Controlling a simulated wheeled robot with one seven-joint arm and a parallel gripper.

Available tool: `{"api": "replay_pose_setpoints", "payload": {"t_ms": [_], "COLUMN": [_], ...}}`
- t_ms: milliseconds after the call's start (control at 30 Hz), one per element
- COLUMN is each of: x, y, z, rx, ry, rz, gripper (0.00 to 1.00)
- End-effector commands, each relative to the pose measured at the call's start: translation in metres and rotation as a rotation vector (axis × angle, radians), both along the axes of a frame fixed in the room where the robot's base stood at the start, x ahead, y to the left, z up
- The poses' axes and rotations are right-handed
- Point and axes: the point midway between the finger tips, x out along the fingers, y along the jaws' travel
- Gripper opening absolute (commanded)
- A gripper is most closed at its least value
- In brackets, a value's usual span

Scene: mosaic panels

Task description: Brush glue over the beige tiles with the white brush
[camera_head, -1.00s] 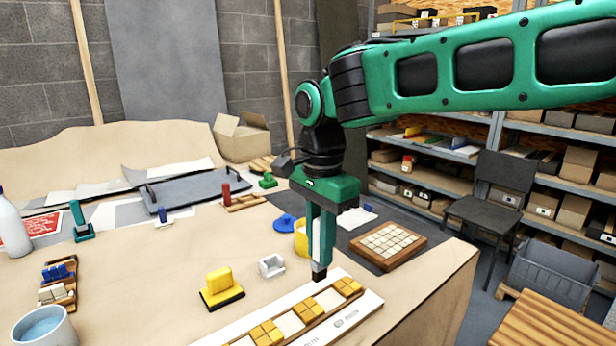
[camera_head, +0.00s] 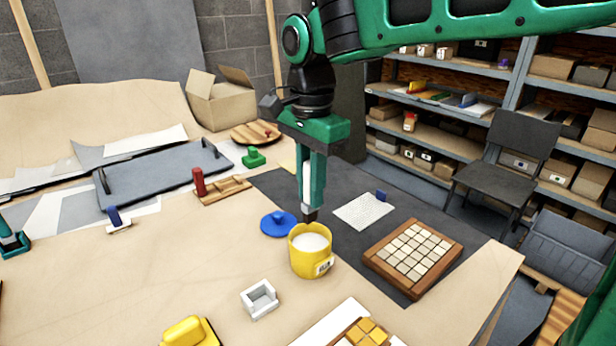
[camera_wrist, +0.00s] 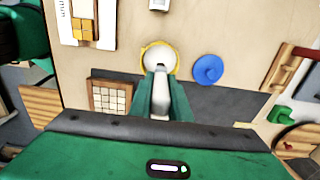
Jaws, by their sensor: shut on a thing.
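My gripper (camera_head: 311,203) points down, shut on the white brush (camera_head: 306,182). The brush's pale handle shows between the green fingers and its dark tip is just above the yellow glue pot (camera_head: 311,265). The pot is open, with white glue inside; I cannot tell whether the tip touches the glue. In the wrist view the brush (camera_wrist: 159,103) reaches toward the pot's rim (camera_wrist: 146,55). The beige tiles (camera_head: 411,252) lie in a grid in a brown wooden frame, right of the pot. The frame also shows in the wrist view (camera_wrist: 110,96).
A blue lid (camera_head: 278,224) lies left of the pot. A small white holder (camera_head: 259,299) stands in front. A white textured sheet (camera_head: 364,211) lies behind the tile frame. A white strip with yellow tiles (camera_head: 367,332) is at the front edge. A grey board (camera_head: 165,175) lies at the back left.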

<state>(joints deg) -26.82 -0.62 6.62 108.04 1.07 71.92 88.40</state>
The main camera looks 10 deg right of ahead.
Motion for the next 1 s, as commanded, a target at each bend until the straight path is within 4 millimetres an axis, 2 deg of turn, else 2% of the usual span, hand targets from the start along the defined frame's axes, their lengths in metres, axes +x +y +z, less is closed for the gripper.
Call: {"api": "replay_pose_setpoints", "payload": {"t_ms": [600, 1000], "x": [0.0, 0.0], "y": [-0.001, -0.001], "z": [-0.05, -0.06], "rx": [-0.001, -0.001], "ry": [0.002, 0.001], "rz": [-0.001, -0.001], "gripper": [0.0, 0.0]}}
